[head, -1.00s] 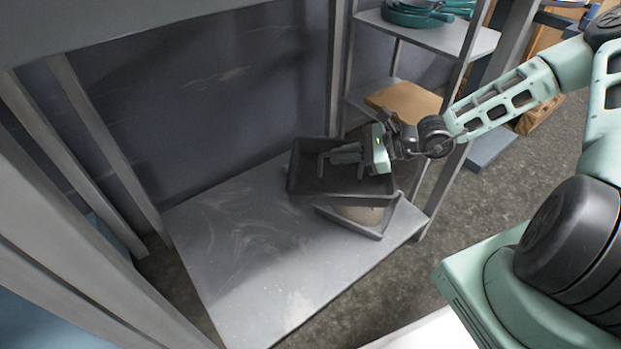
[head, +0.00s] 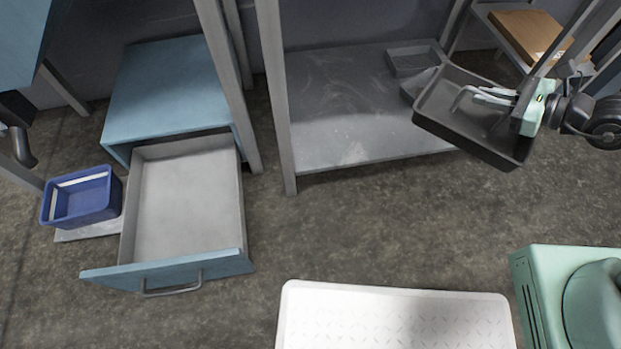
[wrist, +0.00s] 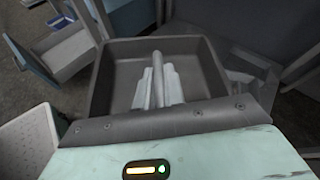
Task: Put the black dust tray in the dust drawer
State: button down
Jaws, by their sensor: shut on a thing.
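My gripper (head: 500,97) is shut on the black dust tray (head: 474,138) at the upper right of the head view. The tray is held in the air, slightly tilted, in front of the low grey shelf. The wrist view shows the tray (wrist: 101,87) from above with my gripper's fingers (wrist: 158,85) reaching into it; the inside looks empty. The dust drawer (head: 187,200) is pulled open from a blue cabinet at the left of the head view, and its grey floor is bare. It also shows at the upper left of the wrist view (wrist: 66,52).
A blue bin (head: 82,198) stands left of the drawer. The grey shelf (head: 345,110) holds another grey tray (head: 412,58), and its post (head: 276,100) rises between shelf and cabinet. A white textured platform (head: 390,318) lies in front.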

aim_at(199, 221)
jog(key=k+j, duration=0.75)
jog(key=i+j, duration=0.15)
jog(key=j, duration=0.15)
jog(key=i+j, duration=0.1)
jog(key=j, duration=0.15)
jog(key=i+j, duration=0.15)
jog(key=j, duration=0.15)
jog(key=i, duration=0.15)
